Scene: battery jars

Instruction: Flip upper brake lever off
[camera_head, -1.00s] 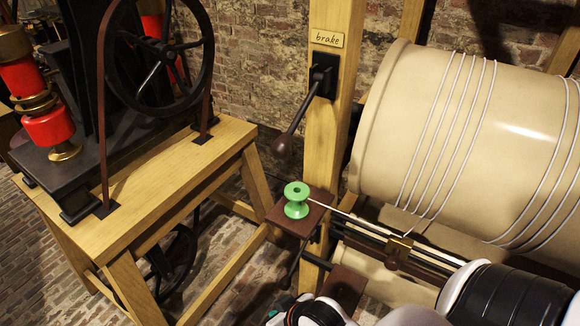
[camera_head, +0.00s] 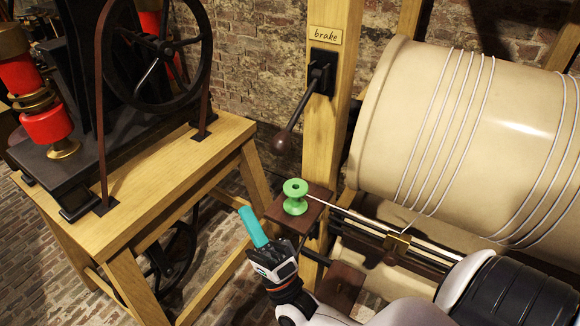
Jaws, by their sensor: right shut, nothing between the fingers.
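The brake lever (camera_head: 299,107) is a dark rod with a round brown knob (camera_head: 282,141) at its lower end. It hangs down and to the left from a black mount (camera_head: 322,73) on the wooden post, below a sign (camera_head: 325,35) reading "brake". My right gripper (camera_head: 247,216) has teal fingers, shut and empty, pointing up and left. It is below and left of the knob, apart from it, left of the green spool. My left gripper is not in view.
A green spool (camera_head: 295,197) stands on a small brown shelf (camera_head: 316,211) just right of my gripper. A large cream drum (camera_head: 420,110) wound with white cord fills the right. A wooden bench (camera_head: 150,205) with a black flywheel (camera_head: 158,62) stands left. Open space lies between bench and post.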

